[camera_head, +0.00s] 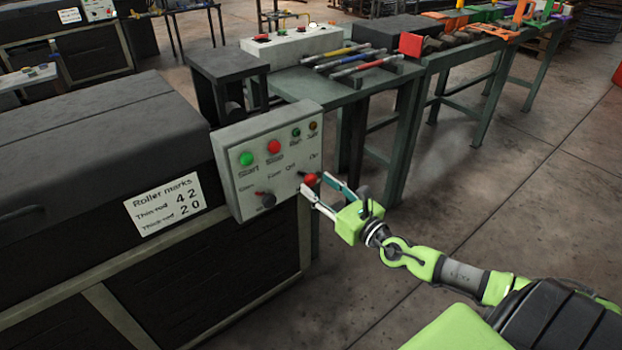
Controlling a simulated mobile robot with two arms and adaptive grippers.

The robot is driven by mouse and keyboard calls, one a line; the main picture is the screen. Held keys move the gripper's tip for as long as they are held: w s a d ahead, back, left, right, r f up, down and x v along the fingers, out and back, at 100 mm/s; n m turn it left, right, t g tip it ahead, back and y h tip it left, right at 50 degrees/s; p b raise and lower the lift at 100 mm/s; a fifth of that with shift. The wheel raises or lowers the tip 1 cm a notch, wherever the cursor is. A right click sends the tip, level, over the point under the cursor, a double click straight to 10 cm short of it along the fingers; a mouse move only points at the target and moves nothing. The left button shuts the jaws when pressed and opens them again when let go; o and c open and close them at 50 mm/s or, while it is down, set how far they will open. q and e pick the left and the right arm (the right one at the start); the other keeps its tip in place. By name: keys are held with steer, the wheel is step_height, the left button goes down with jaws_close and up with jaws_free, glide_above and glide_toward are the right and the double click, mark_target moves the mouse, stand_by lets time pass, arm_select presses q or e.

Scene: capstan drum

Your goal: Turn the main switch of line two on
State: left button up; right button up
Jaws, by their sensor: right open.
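A grey control panel (262,160) stands at the end of a dark machine. A red switch (310,179) sits at its lower right, under markings that appear to read Off and On. My right gripper (315,184) is open, with its two fingers on either side of the red switch. I cannot tell whether the fingers touch it, and its exact setting is too small to read. The panel also has a green Start button (246,158), a red Stop button (274,146) and a dark knob (267,199). My left gripper is not in view.
A roller marks label (165,204) is on the machine's front. A green bench (345,95) behind the panel holds coloured-handled tools (352,62) and a grey box with red buttons (292,44). A similar panel (98,10) stands far back left.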

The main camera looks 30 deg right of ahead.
mark_target(313, 181)
steer(key=shift+w+a, duration=0.15)
steer(key=shift+w, duration=1.8)
steer(key=c, duration=1.1)
